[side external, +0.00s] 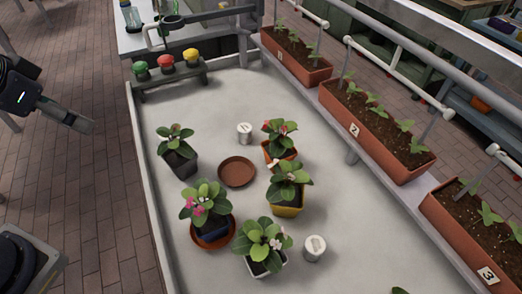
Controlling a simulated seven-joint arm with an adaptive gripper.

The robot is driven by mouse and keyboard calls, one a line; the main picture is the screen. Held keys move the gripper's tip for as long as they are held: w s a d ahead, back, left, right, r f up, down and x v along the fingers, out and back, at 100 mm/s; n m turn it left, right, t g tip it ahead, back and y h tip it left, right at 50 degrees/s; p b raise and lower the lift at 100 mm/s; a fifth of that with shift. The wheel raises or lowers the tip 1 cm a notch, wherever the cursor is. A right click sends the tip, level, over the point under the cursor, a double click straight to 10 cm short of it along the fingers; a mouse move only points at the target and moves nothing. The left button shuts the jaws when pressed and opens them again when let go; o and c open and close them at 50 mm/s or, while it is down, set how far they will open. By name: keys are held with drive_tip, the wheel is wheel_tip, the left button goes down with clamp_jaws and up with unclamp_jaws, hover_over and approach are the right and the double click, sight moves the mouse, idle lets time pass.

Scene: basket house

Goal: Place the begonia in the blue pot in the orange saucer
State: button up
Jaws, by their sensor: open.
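The begonia with pink flowers (203,198) grows in a dark blue pot (213,230) on the pale bench. The pot appears to stand upright inside an orange-brown saucer (230,238), whose rim shows around its base. A second orange-brown saucer (237,173) lies empty farther back, near the middle of the bench. My gripper (78,122) is at the left, off the bench's left edge and well apart from the begonia and both saucers. It is open and empty.
Other potted plants stand close by: dark grey pot (181,163), orange pot (279,152), yellow pot (286,209) and white pot (264,266). White cans (244,133) (315,248) stand among them. Long planters (375,130) line the right. The back of the bench is mostly clear.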

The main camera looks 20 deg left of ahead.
drive_tip(key=s+a+r+n, duration=0.1)
drive_tip(key=s+a+r, duration=0.1)
drive_tip(key=s+r, duration=0.1)
drive_tip(key=shift+s+r+n, duration=0.2)
drive_tip(key=shift+s+n, duration=0.1)
drive_tip(key=shift+s, duration=0.6)
